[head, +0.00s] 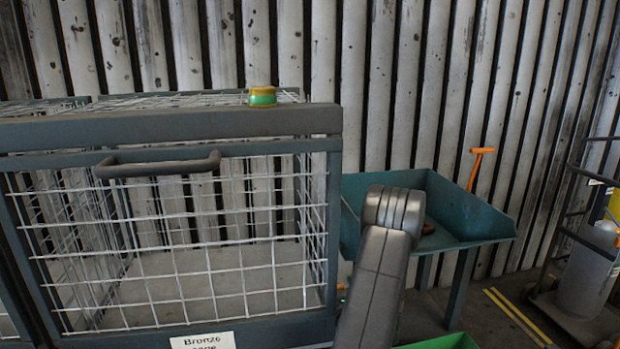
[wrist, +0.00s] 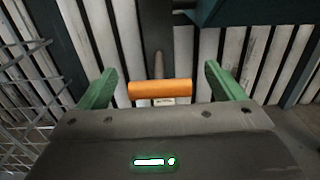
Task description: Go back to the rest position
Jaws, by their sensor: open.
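My gripper (wrist: 160,70) shows in the wrist view with its two green fingers wide apart. It is open and holds nothing. An orange T-shaped handle (wrist: 160,88) on a dark shaft appears between the fingers in the picture, with gaps on both sides. I cannot tell how far beyond the fingertips it is. In the head view an orange T-handled tool (head: 478,168) stands upright behind the teal bench, near the wall. My arm rises at lower centre in the head view, and my gripper is not visible there.
A wire cage (head: 170,128) labelled "Bronze" fills the left, with a green and yellow round object (head: 262,96) on top. A teal tray-topped bench (head: 465,205) stands behind my arm. A green bin edge (head: 440,342) shows below. A trolley with a grey cylinder (head: 588,270) stands right.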

